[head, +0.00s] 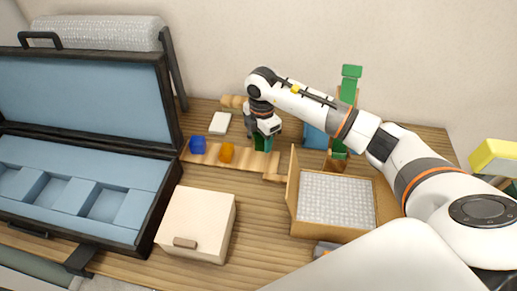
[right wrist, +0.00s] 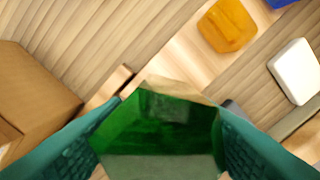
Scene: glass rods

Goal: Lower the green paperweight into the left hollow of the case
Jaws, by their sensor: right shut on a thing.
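The green paperweight (right wrist: 160,125) is between the teal fingers of my right gripper (right wrist: 160,150), which is shut on it. In the head view, my right gripper (head: 264,136) is at the right end of a wooden strip, and only a little of the green shows below it. I cannot tell whether the paperweight still touches the strip. The open black case (head: 150,205) with blue lining stands at the far left, well away from the gripper. Its hollows look empty; the leftmost visible one (head: 8,180) is cut by the picture edge. My left gripper is out of view.
A blue paperweight (head: 198,145) and an orange one (head: 227,153) sit on the wooden strip (head: 211,156). A cream drawer box (head: 197,222) stands between the case and an open carton (head: 335,232). A white block (head: 220,123) lies behind the strip.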

